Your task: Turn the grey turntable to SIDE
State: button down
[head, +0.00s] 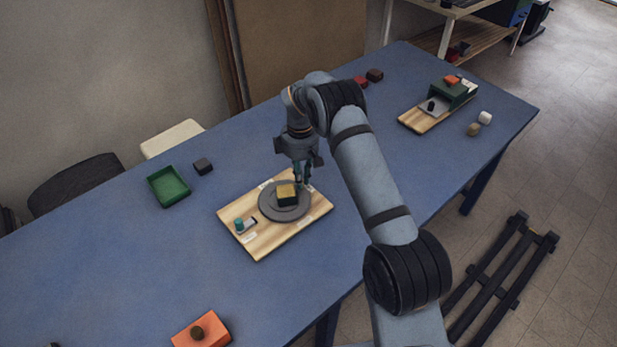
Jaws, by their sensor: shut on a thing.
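The grey turntable (270,211) is a round disc on a wooden board (258,242) near the middle of the table. A block with a yellowish top and dark sides (287,193) sits on the disc. My gripper (301,179) points down at the disc's far right edge, just beside the block. Its fingers are shut on a part of the turntable there; the fingers hide what they grip. Small white labels lie around the disc on the board, too small to read, so I cannot tell which is SIDE.
A teal knob (239,224) stands on the board's left corner. A green tray (168,187) and a dark cube (203,166) lie left. An orange block (202,332) is at the front. Another wooden board (418,121) with a green box (451,94) stands far right.

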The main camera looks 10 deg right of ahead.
dwell(0.4)
jog(key=c, duration=2)
grip_release()
jog(key=shift+c, duration=0.2)
notch_tip(320, 180, up, 12)
